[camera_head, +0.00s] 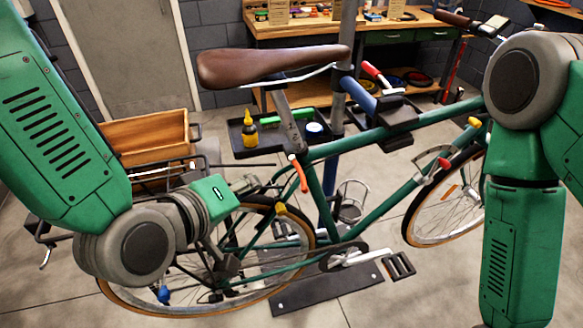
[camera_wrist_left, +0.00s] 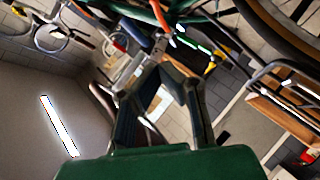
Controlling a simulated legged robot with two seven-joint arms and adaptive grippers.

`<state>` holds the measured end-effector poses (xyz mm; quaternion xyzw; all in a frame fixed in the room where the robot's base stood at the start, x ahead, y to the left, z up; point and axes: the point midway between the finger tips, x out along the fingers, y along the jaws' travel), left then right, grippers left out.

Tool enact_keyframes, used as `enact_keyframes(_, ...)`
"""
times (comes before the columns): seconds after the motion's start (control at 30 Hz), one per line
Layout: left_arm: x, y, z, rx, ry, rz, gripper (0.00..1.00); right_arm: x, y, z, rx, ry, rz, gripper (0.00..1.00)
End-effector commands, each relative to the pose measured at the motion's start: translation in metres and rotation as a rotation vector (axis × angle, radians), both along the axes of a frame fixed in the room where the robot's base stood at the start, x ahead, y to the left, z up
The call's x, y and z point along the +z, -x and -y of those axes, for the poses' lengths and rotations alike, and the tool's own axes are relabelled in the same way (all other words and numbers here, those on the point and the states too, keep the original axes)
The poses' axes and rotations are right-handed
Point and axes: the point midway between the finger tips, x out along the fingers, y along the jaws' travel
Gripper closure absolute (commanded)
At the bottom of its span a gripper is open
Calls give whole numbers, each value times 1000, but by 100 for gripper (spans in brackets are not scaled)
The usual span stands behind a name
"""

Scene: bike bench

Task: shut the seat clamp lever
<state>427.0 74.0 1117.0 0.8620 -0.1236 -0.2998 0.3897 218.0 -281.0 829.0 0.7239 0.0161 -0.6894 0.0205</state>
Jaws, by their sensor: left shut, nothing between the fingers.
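The seat clamp lever (camera_head: 299,174) is orange and sits at the top of the green seat tube, under the silver seat post (camera_head: 290,122). It slants down and to the right beside the tube; I cannot tell how far it stands off it. In the left wrist view the orange lever (camera_wrist_left: 160,14) shows at the top, beyond the fingertips. My left gripper (camera_head: 248,186) is left of the lever, apart from it, with its dark fingers small and hard to make out. In the wrist view the fingers (camera_wrist_left: 156,62) come together with nothing between them. My right gripper is out of view.
The green bike (camera_head: 385,148) is clamped to a repair stand. A tool tray (camera_head: 243,148) with a yellow bottle (camera_head: 249,129) stands behind the seat post. The brown saddle (camera_head: 270,64) hangs above. The rear wheel and rack are near my left wrist.

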Motion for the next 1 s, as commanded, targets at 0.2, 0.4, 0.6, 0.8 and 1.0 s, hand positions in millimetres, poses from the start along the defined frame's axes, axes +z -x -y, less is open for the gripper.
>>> enact_keyframes(0.2,-2,-1,-4,2,1,-3,100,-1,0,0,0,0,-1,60)
enact_keyframes(0.4,-8,-6,-3,1,1,-1,100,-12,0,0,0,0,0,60)
enact_keyframes(0.6,-18,-22,8,1,1,2,100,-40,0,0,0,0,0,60)
enact_keyframes(0.8,-32,-57,30,1,-2,-4,100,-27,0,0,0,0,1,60)
enact_keyframes(1.0,-52,-81,49,-3,-4,-5,100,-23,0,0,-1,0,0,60)
